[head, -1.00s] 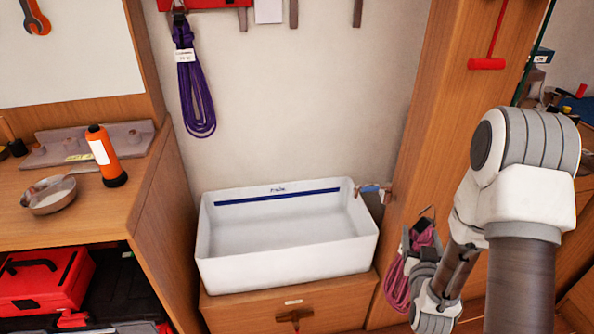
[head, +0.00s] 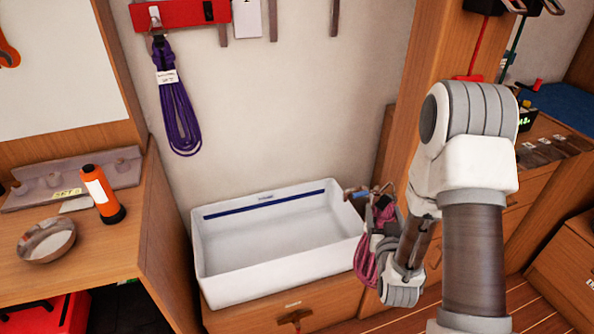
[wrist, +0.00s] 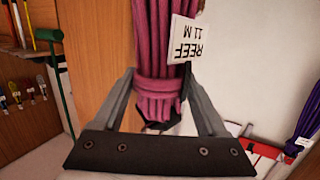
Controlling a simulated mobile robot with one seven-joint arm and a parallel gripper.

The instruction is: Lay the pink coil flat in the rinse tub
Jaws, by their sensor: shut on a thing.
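The pink coil (head: 366,262) is in my gripper, at the right end of the rinse tub in the head view. In the wrist view the pink coil (wrist: 160,45) passes between the fingers of my gripper (wrist: 162,100), which is shut on its bound part. A white tag on it reads "REEF 11 M". The white rinse tub (head: 240,281) has a blue stripe inside its back wall and looks empty. The coil hangs beside the tub's right wall; whether it touches the wall I cannot tell.
A purple coil (head: 180,115) hangs from a red rack (head: 185,12) above the tub. A tap (head: 357,192) is at the tub's back right corner. On the left, a bench (head: 120,250) holds an orange bottle (head: 103,195) and a bowl (head: 47,240).

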